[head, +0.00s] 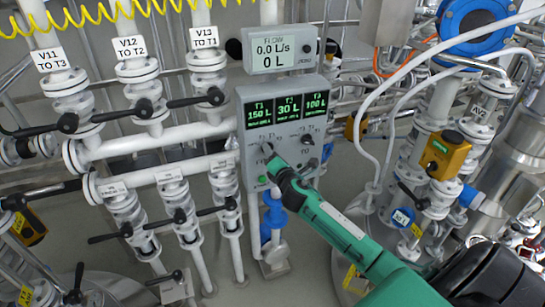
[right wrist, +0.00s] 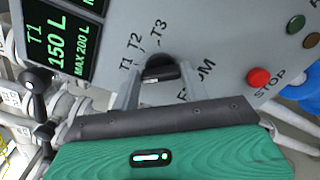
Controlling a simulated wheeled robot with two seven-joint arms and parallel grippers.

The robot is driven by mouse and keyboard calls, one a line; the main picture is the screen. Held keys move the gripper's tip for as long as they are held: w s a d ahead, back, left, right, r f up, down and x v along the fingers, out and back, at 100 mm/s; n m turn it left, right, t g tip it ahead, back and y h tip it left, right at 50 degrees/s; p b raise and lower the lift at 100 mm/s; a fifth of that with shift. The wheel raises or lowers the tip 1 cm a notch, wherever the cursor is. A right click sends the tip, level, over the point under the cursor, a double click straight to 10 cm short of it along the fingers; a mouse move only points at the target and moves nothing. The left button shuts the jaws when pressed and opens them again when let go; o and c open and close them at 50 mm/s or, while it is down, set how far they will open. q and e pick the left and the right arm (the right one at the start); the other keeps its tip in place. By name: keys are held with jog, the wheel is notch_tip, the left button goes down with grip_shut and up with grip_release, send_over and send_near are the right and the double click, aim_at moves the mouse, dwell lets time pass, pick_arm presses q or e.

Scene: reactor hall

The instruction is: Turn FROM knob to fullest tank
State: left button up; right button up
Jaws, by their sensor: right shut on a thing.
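The grey control panel (head: 241,120) shows tank readings T1 150 L, T2 30 L and T3 100 L. The right wrist view shows T1 at 150 L, max 200 L, on the display (right wrist: 57,42). The dark FROM knob (right wrist: 158,64) sits below the labels T1, T2 and T3. My right gripper (right wrist: 160,82) is shut on the FROM knob, one finger on each side; it also shows in the head view (head: 270,158). Its fingers hide part of the knob, and I cannot tell which label it points at. My left gripper is not in view.
A second knob (head: 307,139) is right of the FROM knob. The red STOP button (right wrist: 258,78) and a green button (right wrist: 296,24) are on the panel near my right gripper. A flow meter (head: 279,49) reads 0 L above. White pipes and black-handled valves (head: 145,108) crowd the left.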

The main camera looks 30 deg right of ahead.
jog(key=shift+m+b, duration=0.3)
jog(key=shift+m, duration=1.2)
jog(key=o, duration=1)
jog(key=shift+s+f, duration=0.1)
jog(key=shift+b+v, duration=2.05)
jog(key=shift+v, duration=4.8)
